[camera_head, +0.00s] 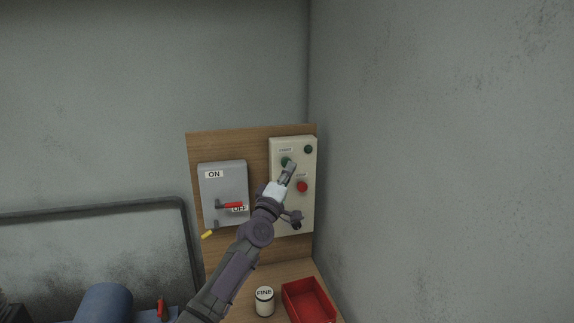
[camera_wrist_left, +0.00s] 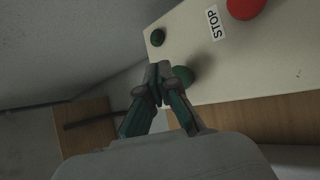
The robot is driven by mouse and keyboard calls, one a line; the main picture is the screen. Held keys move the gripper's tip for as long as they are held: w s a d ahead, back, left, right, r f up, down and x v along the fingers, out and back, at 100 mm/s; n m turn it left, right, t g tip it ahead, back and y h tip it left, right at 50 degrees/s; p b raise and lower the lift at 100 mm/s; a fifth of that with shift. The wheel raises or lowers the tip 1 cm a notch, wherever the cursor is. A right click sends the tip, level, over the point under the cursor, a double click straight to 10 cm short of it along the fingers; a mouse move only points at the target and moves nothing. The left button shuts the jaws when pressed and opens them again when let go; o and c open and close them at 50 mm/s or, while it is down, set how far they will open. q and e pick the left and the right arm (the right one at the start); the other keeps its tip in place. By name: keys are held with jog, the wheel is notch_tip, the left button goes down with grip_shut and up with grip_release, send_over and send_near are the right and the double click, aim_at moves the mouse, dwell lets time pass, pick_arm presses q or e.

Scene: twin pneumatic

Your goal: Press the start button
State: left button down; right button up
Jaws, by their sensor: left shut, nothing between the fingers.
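A cream control box (camera_head: 308,210) hangs on a wooden board. The green start button (camera_head: 285,161) is on its upper left, under a small label, partly hidden by my gripper. My left gripper (camera_head: 290,166) is shut and empty, its fingertips right at the start button. In the left wrist view the closed fingertips (camera_wrist_left: 160,72) overlap the edge of the green button (camera_wrist_left: 184,75); I cannot tell whether they touch it. The red stop button (camera_head: 302,187) is lower right of the gripper. It also shows in the left wrist view (camera_wrist_left: 245,7) beside the STOP label. My right gripper is not in view.
A small dark green round part (camera_head: 308,149) is at the box's upper right. A grey switch box (camera_head: 222,178) with a red handle (camera_head: 233,205) is to the left. A white jar marked FINE (camera_head: 264,302) and a red tray (camera_head: 308,300) stand below. A wall closes the right side.

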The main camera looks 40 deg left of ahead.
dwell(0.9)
pick_arm(q)
jog(key=shift+w+a+b, duration=0.3)
jog(key=shift+a+b, duration=0.05)
jog(key=shift+b, duration=0.15)
jog(key=shift+w+a+b, duration=0.3)
jog(key=shift+a+b, duration=0.1)
jog(key=shift+b, duration=0.35)
dwell(0.7)
jog(key=shift+d+r, duration=0.1)
jog(key=shift+s+d+p, duration=0.6)
jog(key=shift+p, duration=0.55)
